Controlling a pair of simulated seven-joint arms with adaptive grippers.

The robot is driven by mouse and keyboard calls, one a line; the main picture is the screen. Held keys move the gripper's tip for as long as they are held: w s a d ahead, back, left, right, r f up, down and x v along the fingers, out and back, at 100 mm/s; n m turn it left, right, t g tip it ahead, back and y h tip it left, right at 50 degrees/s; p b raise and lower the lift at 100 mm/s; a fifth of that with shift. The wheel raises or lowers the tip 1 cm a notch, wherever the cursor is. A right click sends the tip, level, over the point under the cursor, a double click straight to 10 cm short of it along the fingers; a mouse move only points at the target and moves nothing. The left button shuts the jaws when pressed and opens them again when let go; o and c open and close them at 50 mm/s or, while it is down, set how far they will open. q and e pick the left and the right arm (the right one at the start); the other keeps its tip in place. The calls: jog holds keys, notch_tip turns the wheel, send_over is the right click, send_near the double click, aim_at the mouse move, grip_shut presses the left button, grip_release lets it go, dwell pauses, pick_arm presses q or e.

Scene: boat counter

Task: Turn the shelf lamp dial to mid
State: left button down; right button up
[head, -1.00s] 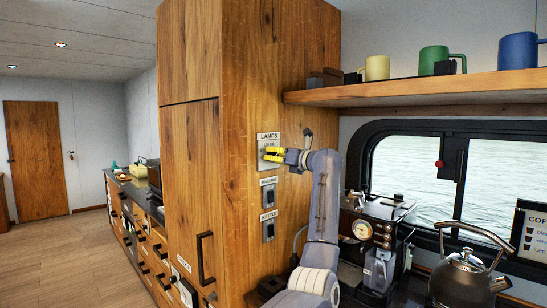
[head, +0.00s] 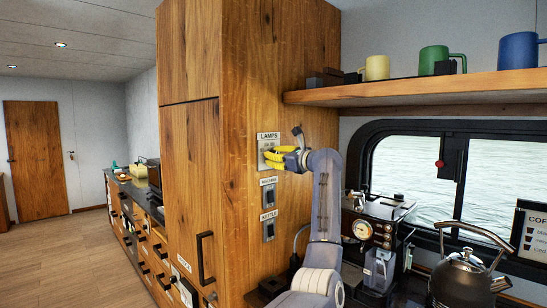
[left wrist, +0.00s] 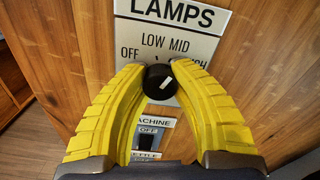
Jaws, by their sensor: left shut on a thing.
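The lamp panel (head: 264,138), labelled LAMPS, is fixed to the side of the tall wooden cabinet. In the left wrist view the panel (left wrist: 140,28) reads OFF, LOW and MID, with a further label at right partly covered. The black round dial (left wrist: 156,80) has a white mark on its face; which label it points at is hard to tell. My left gripper (head: 268,158) is at the panel, its yellow fingers closed on the dial from both sides. The fingertips also show in the left wrist view (left wrist: 158,68). My right gripper is not in view.
Machine (head: 268,196) and kettle (head: 268,228) switch plates sit below the panel. A shelf with mugs (head: 376,67) extends to the right above a window. A coffee machine (head: 376,222) and kettle (head: 464,282) stand on the counter right of my arm.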

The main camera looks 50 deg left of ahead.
pick_arm(q)
jog(key=shift+r+n, duration=0.1)
jog(key=shift+n, duration=0.4)
jog(key=c, duration=1)
grip_release()
jog(key=shift+o, duration=0.2)
jog(key=d, duration=1.2)
jog(key=shift+w, duration=0.35)
